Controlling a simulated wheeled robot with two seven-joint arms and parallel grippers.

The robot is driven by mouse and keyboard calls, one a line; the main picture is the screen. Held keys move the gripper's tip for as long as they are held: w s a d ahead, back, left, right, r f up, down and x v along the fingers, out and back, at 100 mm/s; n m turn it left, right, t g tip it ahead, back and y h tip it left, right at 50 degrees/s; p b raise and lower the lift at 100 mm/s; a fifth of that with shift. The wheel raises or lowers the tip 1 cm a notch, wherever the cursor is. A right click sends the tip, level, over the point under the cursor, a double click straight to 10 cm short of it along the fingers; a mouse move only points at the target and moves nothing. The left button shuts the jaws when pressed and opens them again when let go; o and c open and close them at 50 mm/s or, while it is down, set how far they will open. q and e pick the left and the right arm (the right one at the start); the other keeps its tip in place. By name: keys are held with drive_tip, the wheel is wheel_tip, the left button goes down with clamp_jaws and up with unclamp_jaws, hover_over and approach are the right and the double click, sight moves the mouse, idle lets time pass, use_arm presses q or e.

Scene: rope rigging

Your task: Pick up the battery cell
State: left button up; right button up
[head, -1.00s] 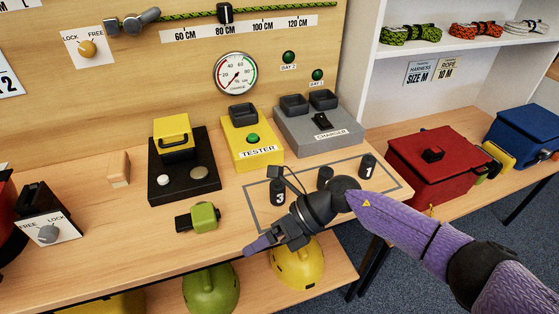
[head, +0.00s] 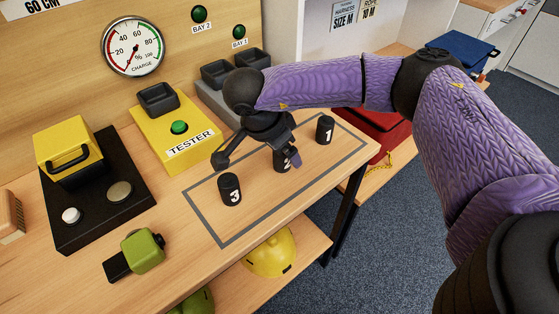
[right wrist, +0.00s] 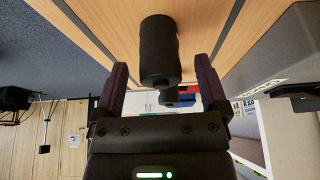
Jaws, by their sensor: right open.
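Three black battery cells stand upright on the table: cell 1 (head: 325,130), cell 2 (head: 280,161) and cell 3 (head: 230,189). My right gripper (head: 258,162) is open and low over the table, beside cell 2, with one finger partly hiding that cell. In the right wrist view, a black cell (right wrist: 158,50) stands in line with the gap between the spread fingers (right wrist: 160,88). It looks like cell 2, but its number is not visible. Another cell (right wrist: 170,96) shows behind it. My left gripper is out of view.
A grey outline (head: 222,241) surrounds the cells. The yellow tester (head: 180,155) and grey charger (head: 212,98) stand behind. A black board (head: 98,215) and a green-and-black device (head: 137,254) are at left. The table's front edge is close to the outline.

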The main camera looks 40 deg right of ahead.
drive_tip(key=shift+d+f, duration=0.1)
drive_tip(key=shift+f, duration=0.1)
drive_tip(key=c, duration=0.4)
clamp_jaws()
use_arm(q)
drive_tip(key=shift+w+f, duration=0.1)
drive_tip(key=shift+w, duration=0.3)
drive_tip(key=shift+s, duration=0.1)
use_arm(e)
drive_tip(key=shift+r, duration=0.1)
